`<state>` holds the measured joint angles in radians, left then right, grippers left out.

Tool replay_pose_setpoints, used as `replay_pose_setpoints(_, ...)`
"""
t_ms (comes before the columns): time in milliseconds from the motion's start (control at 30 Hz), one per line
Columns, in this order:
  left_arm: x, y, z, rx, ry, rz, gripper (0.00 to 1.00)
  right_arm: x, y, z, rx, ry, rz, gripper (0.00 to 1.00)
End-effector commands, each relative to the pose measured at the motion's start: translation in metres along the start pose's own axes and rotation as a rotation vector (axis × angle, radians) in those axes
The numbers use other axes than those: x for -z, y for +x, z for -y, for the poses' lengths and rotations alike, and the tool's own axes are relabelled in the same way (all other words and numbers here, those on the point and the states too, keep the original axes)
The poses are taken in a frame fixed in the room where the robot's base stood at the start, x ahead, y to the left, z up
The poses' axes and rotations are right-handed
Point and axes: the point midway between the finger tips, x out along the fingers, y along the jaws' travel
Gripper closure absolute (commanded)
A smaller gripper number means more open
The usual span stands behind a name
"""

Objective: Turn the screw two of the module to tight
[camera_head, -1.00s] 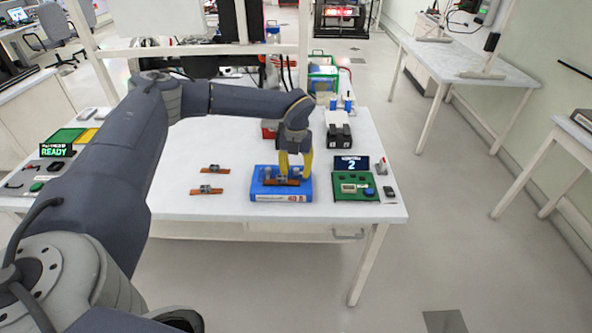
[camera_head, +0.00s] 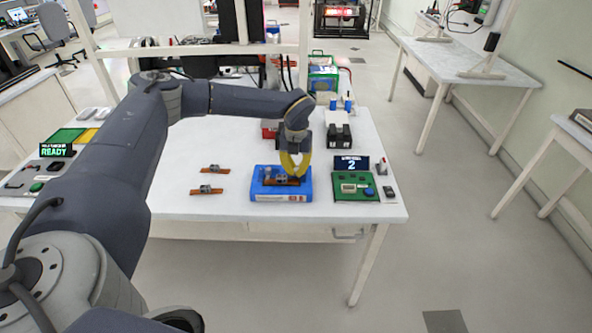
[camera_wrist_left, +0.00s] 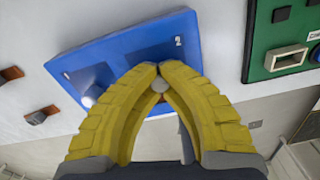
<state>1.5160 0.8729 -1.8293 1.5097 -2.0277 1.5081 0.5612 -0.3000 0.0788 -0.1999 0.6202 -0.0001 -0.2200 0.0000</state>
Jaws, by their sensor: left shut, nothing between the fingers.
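The blue module block (camera_head: 265,196) sits near the table's front edge in the head view, with a brown strip (camera_head: 283,180) on top. In the left wrist view, the tips of my left gripper (camera_wrist_left: 158,68) meet, with a pale round part (camera_wrist_left: 159,85) visible in the gap between the fingers. Whether they touch a screw is unclear. The right gripper is out of view.
Right of the block is a green board (camera_head: 345,192) with a blue knob and a dark display (camera_head: 351,163) reading "2". Two brown strips (camera_head: 210,169) (camera_head: 206,189) lie to the left. A black box (camera_head: 340,136) stands behind. The table left of the strips is partly bare.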

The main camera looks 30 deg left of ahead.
Motion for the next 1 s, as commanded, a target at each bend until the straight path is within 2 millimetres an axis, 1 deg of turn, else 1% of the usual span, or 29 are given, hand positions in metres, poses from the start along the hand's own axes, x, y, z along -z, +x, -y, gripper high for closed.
replay_pose_setpoints(567,-0.0005,-0.0006,-0.0001,0.000,0.059,0.001,1.00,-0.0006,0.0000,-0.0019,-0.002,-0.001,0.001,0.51)
replay_pose_setpoints(767,-0.0003,-0.0004,-0.0003,0.000,0.158,0.001,1.00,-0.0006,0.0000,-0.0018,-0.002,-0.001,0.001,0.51)
replay_pose_setpoints(1000,-0.0002,-0.0003,-0.0003,0.000,0.375,0.000,1.00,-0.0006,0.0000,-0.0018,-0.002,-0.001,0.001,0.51)
